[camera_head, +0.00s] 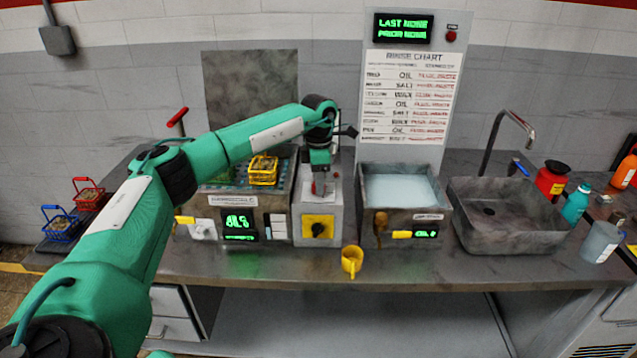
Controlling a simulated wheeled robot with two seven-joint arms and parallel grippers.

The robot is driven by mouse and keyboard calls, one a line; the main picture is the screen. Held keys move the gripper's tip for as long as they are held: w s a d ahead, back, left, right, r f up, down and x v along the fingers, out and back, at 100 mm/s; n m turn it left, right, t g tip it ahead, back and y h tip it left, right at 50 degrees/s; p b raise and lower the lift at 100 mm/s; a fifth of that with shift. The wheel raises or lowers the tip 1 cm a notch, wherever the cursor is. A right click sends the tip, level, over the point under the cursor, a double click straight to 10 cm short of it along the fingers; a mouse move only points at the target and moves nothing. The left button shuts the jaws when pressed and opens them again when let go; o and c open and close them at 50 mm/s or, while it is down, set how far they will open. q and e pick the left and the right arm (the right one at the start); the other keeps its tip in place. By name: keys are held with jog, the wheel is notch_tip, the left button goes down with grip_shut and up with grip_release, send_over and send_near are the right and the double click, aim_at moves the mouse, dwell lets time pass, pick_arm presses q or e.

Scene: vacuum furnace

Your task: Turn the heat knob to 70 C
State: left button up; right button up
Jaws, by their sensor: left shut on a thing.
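Along the bench front are a pale round knob (203,228) left of a green-lit display (239,223), and a black knob (318,230) on a yellow plate. No label that I can read tells which is the heat knob. The display's small green digits are hard to read; they look like 81.5. My left gripper (319,188) points down over the grey box (304,213) that bears the black knob. It is shut on a small red part at the top of that box, largely hidden by the fingers. My right gripper is out of view.
A yellow basket (263,170) sits on the left unit. A water-filled bath (400,190) and a sink (508,214) stand to the right. Red (88,193) and blue (60,223) baskets are at far left.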

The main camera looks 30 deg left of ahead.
pick_arm(q)
jog(key=m, duration=0.5)
jog(key=shift+r+m+b, duration=0.1)
jog(key=shift+m+b, duration=0.2)
jog(key=shift+b, duration=0.05)
jog(key=shift+m, duration=0.7)
jog(key=o, duration=1)
jog(key=shift+c, duration=0.2)
notch_tip(320, 180, up, 14)
jog(key=b, duration=0.2)
jog(key=shift+w+b, duration=0.4)
